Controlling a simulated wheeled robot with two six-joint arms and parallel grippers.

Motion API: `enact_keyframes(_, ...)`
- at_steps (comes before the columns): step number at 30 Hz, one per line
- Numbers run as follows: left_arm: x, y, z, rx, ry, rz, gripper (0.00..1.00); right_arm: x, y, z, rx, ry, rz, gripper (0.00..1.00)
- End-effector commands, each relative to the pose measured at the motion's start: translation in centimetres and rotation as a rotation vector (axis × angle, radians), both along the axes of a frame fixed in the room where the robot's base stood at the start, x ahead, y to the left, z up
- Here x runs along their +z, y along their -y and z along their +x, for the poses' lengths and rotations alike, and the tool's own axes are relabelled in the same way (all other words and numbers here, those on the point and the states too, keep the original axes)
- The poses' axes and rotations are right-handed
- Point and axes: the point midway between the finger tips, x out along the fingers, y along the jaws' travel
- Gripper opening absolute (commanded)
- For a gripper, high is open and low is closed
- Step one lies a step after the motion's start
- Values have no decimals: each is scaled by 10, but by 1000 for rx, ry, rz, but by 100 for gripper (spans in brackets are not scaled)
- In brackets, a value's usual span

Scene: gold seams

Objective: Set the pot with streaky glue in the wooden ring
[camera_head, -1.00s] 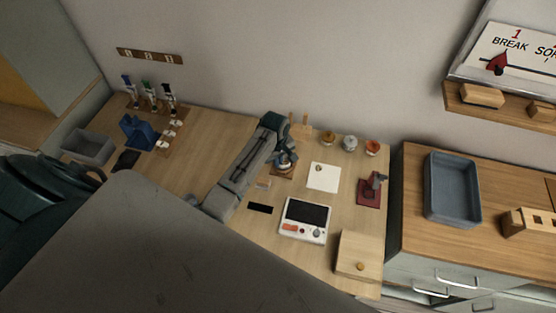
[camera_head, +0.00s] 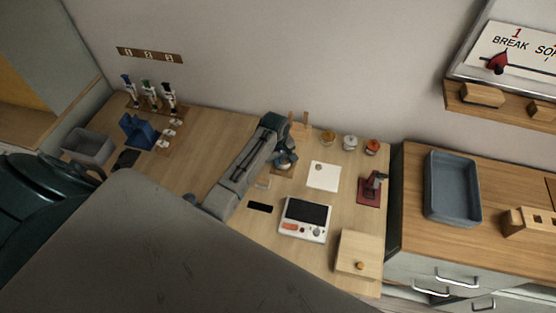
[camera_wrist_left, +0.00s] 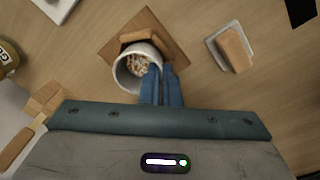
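The pale pot (camera_wrist_left: 138,68) with streaky brown-and-white glue inside shows in the left wrist view, its mouth toward the camera and seeming tilted. My left gripper (camera_wrist_left: 161,70) has its blue fingers close together at the pot's right wall and seems shut on it. The wooden ring (camera_wrist_left: 139,36) shows as an arc just beyond the pot, on a square wooden base (camera_wrist_left: 167,27). I cannot tell whether the pot's bottom is inside the ring, because the pot hides the rest. In the head view my left gripper (camera_head: 285,155) is over the base (camera_head: 281,172). My right gripper is not in view.
Jars (camera_head: 350,143) stand along the wall behind. A white card (camera_head: 323,176), a dark red stand (camera_head: 370,190), a white device (camera_head: 305,219) and a wooden box (camera_head: 357,254) lie to the right. A sponge on a small tray (camera_wrist_left: 231,49) is close by the base.

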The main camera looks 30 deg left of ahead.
Motion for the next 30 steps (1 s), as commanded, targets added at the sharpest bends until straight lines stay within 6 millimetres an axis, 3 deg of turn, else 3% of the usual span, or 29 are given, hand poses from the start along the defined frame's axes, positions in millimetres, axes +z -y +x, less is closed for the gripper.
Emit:
enact_keyframes(23, -4, 0, 0, 0, 0, 0, 0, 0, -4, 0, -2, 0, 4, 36)
enact_keyframes(27, -4, 0, 0, 0, 0, 0, 24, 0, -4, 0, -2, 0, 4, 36)
enact_keyframes(30, -4, 0, 0, 0, 0, 0, 28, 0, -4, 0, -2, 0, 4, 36)
